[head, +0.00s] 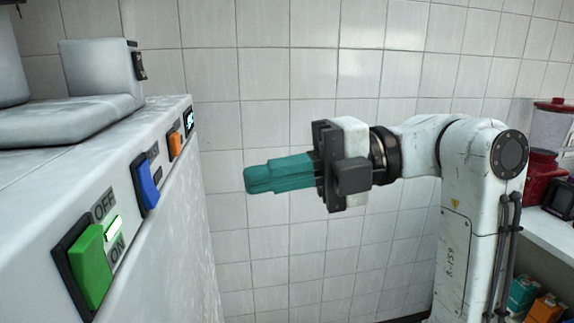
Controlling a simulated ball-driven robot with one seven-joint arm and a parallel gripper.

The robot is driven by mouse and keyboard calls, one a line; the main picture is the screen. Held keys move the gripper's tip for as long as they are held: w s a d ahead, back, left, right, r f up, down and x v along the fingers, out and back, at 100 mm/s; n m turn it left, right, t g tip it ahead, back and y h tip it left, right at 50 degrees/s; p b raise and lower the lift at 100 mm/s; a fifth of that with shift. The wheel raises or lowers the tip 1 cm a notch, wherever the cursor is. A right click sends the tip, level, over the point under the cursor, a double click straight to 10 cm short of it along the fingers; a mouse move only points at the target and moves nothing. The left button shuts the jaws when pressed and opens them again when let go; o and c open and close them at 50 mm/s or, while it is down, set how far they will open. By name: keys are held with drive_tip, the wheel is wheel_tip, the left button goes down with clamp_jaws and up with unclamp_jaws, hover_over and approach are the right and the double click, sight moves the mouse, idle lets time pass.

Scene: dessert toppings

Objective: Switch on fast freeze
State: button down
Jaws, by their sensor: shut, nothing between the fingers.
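The white machine's front panel (130,225) on the left carries several switches. The nearest is a big green rocker switch (90,268) labelled OFF above and ON below, with a lit green lamp (115,228) beside it. Farther along are a blue rocker (148,186) and a smaller orange rocker (174,145). The small labels by the blue and orange switches are too small to read, so I cannot tell which is fast freeze. My gripper (250,179), with teal fingers, is shut and empty. It points left toward the panel, with a clear gap between.
A small lit display (188,121) sits at the panel's far end. A white tiled wall (285,90) stands behind. At right, a white counter (550,232) holds a red blender (545,155) and a dark device (560,198). Teal and orange items (540,305) lie below it.

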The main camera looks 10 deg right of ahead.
sight(157, 200)
drive_tip(key=a, duration=0.3)
drive_tip(key=a+p, duration=0.1)
drive_tip(key=a, duration=0.2)
drive_tip(key=a+f, duration=0.1)
drive_tip(key=a, duration=0.2)
drive_tip(key=shift+w+p, duration=0.15)
drive_tip(key=shift+p, duration=0.2)
drive_tip(key=shift+a, duration=0.1)
drive_tip(key=shift+f, duration=0.1)
drive_tip(key=shift+a+f+b, duration=0.1)
drive_tip(key=shift+f+b, duration=0.2)
drive_tip(key=shift+b, duration=0.45)
drive_tip(key=shift+a+r, duration=0.1)
drive_tip(key=shift+r, duration=0.15)
drive_tip(key=shift+f, duration=0.1)
